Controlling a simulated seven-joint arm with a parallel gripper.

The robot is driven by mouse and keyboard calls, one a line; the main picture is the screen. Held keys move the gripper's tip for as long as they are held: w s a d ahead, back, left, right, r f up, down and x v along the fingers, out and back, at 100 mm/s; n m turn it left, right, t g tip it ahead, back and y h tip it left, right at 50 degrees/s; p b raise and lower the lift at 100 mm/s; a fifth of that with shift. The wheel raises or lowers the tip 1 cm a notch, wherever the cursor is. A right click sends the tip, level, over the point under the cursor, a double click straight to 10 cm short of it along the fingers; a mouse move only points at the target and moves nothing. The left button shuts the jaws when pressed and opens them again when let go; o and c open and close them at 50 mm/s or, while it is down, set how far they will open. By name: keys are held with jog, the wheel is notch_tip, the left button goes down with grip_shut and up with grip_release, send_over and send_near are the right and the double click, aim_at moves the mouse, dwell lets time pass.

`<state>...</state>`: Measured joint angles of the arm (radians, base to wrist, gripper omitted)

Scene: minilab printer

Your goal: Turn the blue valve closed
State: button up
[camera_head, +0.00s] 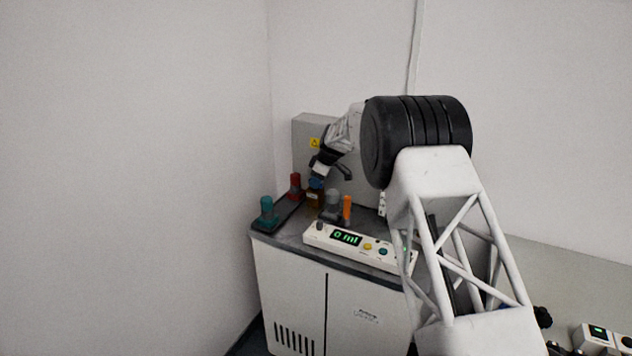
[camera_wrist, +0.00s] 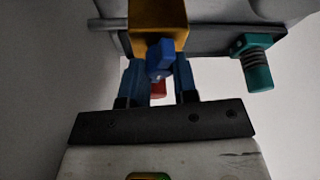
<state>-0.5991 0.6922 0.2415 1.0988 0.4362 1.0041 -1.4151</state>
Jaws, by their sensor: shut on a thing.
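The blue valve (camera_wrist: 160,58) shows in the wrist view, in front of a yellow-orange block (camera_wrist: 172,14). My gripper (camera_wrist: 160,72) has its two fingers on either side of the valve's handle and is shut on it. In the head view my gripper (camera_head: 317,176) reaches down to the valve (camera_head: 316,183) on top of the cabinet at the back. There the fingers and the valve are small and partly merge, so the handle's angle is hard to tell.
A teal knob (camera_head: 266,211), a red knob (camera_head: 295,186), a grey knob (camera_head: 333,201) and an orange one (camera_head: 347,208) stand close around. A white panel (camera_head: 375,252) reading "0 ml" lies in front, on the cabinet (camera_head: 290,280). A grey box (camera_head: 303,140) stands behind.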

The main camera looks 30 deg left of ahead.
jog(key=shift+n, duration=0.3)
jog(key=o, duration=0.9)
jog(key=shift+r, duration=0.15)
notch_tip(320, 180, up, 3)
jog(key=shift+r, duration=0.15)
jog(key=shift+s+d+r, duration=0.25)
jog(key=shift+s+d, duration=1.35)
jog(key=shift+s, duration=0.55)
jog(key=shift+s+d+r, duration=0.2)
jog(key=shift+s+d, duration=1.4)
jog(key=shift+s, duration=0.5)
jog(key=shift+s+d+r, duration=0.25)
jog(key=shift+s+d, duration=1.35)
jog(key=shift+s, duration=0.55)
